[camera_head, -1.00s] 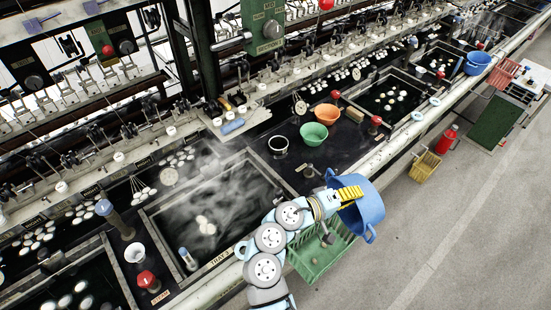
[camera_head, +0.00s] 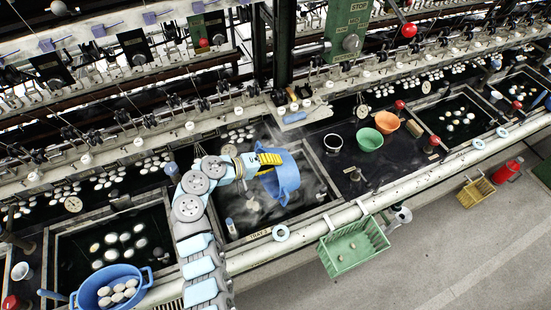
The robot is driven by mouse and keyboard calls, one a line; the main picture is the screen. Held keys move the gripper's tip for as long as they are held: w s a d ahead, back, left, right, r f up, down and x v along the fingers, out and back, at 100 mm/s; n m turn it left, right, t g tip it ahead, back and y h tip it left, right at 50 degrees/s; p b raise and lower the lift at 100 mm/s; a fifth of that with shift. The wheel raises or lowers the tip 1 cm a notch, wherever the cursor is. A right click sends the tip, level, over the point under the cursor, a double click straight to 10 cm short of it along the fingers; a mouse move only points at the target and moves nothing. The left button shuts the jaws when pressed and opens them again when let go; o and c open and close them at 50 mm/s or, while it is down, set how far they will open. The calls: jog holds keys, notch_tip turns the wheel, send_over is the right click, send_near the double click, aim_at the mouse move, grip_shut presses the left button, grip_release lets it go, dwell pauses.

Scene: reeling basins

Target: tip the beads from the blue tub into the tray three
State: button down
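My gripper (camera_head: 268,160), with yellow fingers, is shut on the rim of a blue tub (camera_head: 286,182). The tub is held over the right part of tray three (camera_head: 231,228), a steaming dark basin with a "TRAY" label on its front edge; the label's number is hard to read. The tub looks tilted, with its outer side and a handle toward me. Its inside is mostly hidden, so I cannot tell whether beads are in it. A few pale beads (camera_head: 253,205) show in the tray, left of the tub.
Another blue tub (camera_head: 90,290) holding white pieces stands at the lower left. A black cup (camera_head: 333,142), a green bowl (camera_head: 370,139) and an orange bowl (camera_head: 387,122) stand right of the tray. A green basket (camera_head: 352,247) hangs at the front rail. Reeling machinery lines the back.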

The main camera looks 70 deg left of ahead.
aim_at(290, 160)
jog(key=shift+w+a+r+g+p, duration=0.15)
jog(key=shift+w+g+p, duration=0.45)
jog(key=shift+p, duration=0.85)
jog(key=shift+w+g+p, duration=0.45)
jog(key=shift+g+p, duration=0.25)
jog(key=shift+p, duration=0.25)
jog(key=w+f+g+p, duration=0.1)
jog(key=w+g+p, duration=0.1)
jog(key=p, duration=0.1)
jog(key=shift+f+p, duration=0.1)
jog(key=shift+p, duration=0.25)
jog(key=w+g+p, duration=0.1)
jog(key=w+f+g+p, duration=0.1)
jog(key=shift+w+a+g+h+p, duration=0.1)
jog(key=shift+a+g+h+p, duration=0.05)
jog(key=shift+g+h+p, duration=0.2)
jog(key=g+b, duration=0.1)
jog(key=g, duration=0.1)
jog(key=w+f+g+b, duration=0.1)
jog(key=g, duration=0.2)
jog(key=g+b, duration=0.2)
jog(key=shift+w+a+f+g+h, duration=0.15)
jog(key=shift+w+a+g+h, duration=0.1)
jog(key=shift+w+g, duration=0.1)
jog(key=shift+d+b, duration=0.15)
jog(key=shift+b, duration=0.25)
